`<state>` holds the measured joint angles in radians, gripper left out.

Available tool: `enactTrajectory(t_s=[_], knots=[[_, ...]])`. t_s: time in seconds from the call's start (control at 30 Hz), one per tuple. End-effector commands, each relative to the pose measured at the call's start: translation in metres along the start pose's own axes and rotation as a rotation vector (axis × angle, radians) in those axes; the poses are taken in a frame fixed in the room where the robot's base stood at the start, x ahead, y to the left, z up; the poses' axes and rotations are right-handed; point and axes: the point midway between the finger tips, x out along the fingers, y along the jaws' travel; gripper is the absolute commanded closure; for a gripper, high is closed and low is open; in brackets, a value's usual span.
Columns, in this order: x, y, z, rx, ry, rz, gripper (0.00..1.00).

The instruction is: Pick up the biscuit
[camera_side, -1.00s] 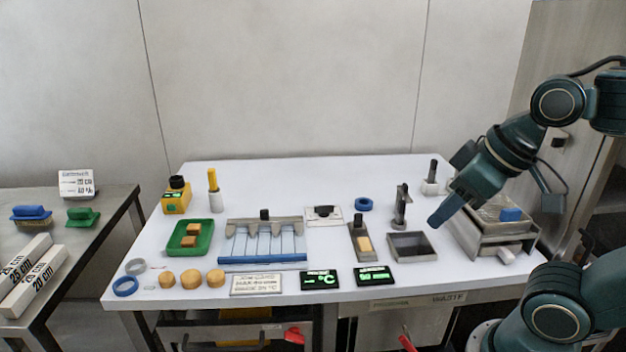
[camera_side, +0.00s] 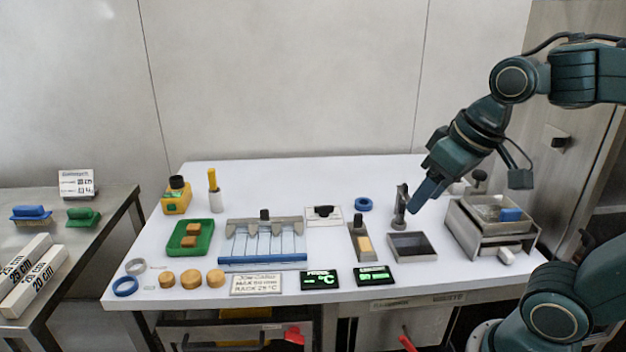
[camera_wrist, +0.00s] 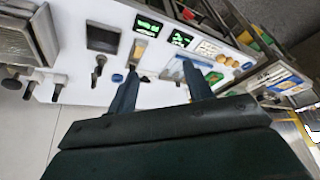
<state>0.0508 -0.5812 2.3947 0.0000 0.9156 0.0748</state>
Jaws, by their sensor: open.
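Several round tan biscuits lie in a row at the table's front left, among them a left one (camera_side: 166,279), a middle one (camera_side: 190,278) and a right one (camera_side: 216,278). They show small at the right of the wrist view (camera_wrist: 246,66). Tan blocks (camera_side: 190,241) sit in a green tray (camera_side: 205,249) behind them. Another tan block (camera_side: 365,243) lies in a narrow grey holder (camera_side: 354,231). My gripper (camera_side: 420,203) is at the table's right side, far from the round biscuits. It is open and empty, and its two fingers show apart in the wrist view (camera_wrist: 158,80).
A grey upright stand (camera_side: 401,206) and a dark open tray (camera_side: 412,247) are close to my gripper. A metal box with a mesh top (camera_side: 488,238) stands to the right.

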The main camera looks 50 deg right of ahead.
Motion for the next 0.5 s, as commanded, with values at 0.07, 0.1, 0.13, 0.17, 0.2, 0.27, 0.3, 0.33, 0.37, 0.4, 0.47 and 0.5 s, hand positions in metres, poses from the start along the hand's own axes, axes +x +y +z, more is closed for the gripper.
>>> enactTrajectory(t_s=[0.07,0.1,0.13,0.17,0.2,0.27,0.3,0.33,0.37,0.4,0.47,0.5], knots=[[0.005,0.004,-0.013,0.043,-0.031,0.011,0.49],[0.008,0.005,-0.020,0.065,-0.045,0.015,0.49],[0.010,0.007,-0.025,0.080,-0.054,0.019,0.49],[0.013,0.008,-0.029,0.097,-0.065,0.023,0.49],[0.016,0.011,-0.035,0.119,-0.078,0.028,0.49],[0.022,0.014,-0.045,0.152,-0.098,0.035,0.49],[0.026,0.016,-0.051,0.174,-0.111,0.040,0.49],[0.029,0.018,-0.055,0.191,-0.121,0.044,0.49],[0.032,0.021,-0.060,0.208,-0.131,0.048,0.49],[0.037,0.023,-0.065,0.229,-0.145,0.053,0.49],[0.044,0.028,-0.074,0.263,-0.164,0.062,0.49],[0.049,0.031,-0.079,0.284,-0.178,0.067,0.49]])
